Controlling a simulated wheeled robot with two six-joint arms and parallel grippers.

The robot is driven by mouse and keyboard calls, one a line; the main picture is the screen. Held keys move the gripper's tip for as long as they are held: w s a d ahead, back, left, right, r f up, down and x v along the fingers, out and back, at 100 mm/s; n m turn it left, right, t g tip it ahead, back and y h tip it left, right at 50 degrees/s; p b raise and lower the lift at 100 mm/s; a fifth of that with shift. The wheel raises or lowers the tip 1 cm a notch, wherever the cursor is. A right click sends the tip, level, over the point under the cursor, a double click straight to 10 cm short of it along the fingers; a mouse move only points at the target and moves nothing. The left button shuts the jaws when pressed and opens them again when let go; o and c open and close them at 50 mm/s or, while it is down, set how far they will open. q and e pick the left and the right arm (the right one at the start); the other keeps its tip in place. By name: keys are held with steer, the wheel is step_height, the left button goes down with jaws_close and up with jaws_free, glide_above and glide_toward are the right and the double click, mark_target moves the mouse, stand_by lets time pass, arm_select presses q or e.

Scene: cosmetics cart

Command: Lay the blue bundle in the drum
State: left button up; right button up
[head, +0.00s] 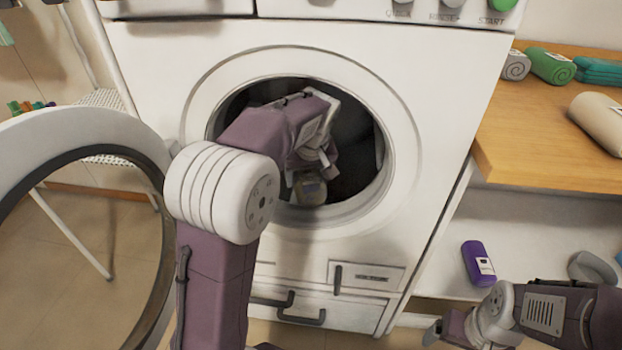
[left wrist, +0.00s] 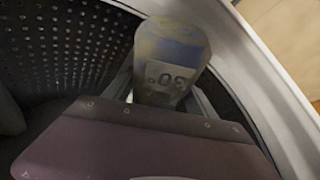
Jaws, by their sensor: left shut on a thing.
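The drum (head: 350,165) is the dark opening of the white washing machine, and its perforated wall (left wrist: 65,50) shows in the left wrist view. My left arm reaches through the opening. My left gripper (head: 309,177) is inside the mouth, shut on a rolled bundle (head: 309,191) near the lower rim. In the left wrist view the held bundle (left wrist: 170,62) looks dull grey-beige with a bluish patch and a "30°" label, so its blue colour is unclear in this shade. My right gripper (head: 436,334) is low at the right, and its jaws are unclear.
The round door (head: 85,125) stands open at the left. A wooden top (head: 530,130) at the right carries grey, green, teal and beige rolls. A purple bundle (head: 479,263) lies on the white shelf below, near my right arm.

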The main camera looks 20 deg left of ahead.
arm_select(q)
steer(key=w, duration=0.2)
steer(key=w+a, duration=0.1)
steer(key=w, duration=0.2)
steer(key=w+a, duration=0.1)
steer(key=w, duration=0.1)
steer(key=shift+w+r+p, duration=0.1)
steer(key=shift+w+p, duration=0.3)
step_height(320, 180, down, 3)
steer(key=b, duration=0.2)
steer(key=shift+w+b, duration=0.15)
steer(key=shift+b, duration=0.25)
step_height(320, 180, down, 4)
steer(key=b, duration=0.3)
steer(key=shift+f+b, duration=0.25)
steer(key=shift+b, duration=0.1)
steer(key=shift+w, duration=0.2)
steer(key=shift+r, duration=0.25)
steer(key=shift+f, duration=0.25)
steer(key=o, duration=1.6)
steer(key=shift+c, duration=0.2)
